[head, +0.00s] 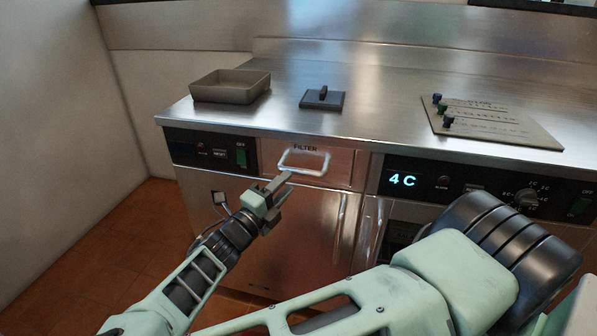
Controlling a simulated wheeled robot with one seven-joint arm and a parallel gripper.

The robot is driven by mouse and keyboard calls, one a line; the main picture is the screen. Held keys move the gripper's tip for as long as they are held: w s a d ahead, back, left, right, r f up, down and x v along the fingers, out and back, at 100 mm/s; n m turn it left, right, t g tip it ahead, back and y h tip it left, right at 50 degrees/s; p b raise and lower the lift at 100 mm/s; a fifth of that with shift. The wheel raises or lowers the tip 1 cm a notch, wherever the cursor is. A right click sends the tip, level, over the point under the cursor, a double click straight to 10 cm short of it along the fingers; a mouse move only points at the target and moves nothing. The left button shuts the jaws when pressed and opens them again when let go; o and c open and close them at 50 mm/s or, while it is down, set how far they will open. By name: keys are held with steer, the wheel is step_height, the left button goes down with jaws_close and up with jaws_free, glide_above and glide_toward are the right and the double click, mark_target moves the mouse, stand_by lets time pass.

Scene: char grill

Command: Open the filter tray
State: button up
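The filter tray (333,174) is a steel drawer front labelled FILTER, set under the counter. It sits flush with the panels around it, so it looks closed. Its pale, looped handle (304,162) stands out from the front. My gripper (286,184) is just below and left of the handle, in front of the cabinet. Its two grey fingers look apart, with nothing seen between them. The fingertips appear close to the handle's lower left corner; I cannot tell whether they touch it.
Control panels with switches flank the drawer. Cabinet doors (290,232) with vertical handles are below. A wall (55,130) closes the left side.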

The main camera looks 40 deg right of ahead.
mark_target(296, 174)
steer(key=x, duration=0.6)
steer(key=shift+c, duration=0.4)
jaws_close()
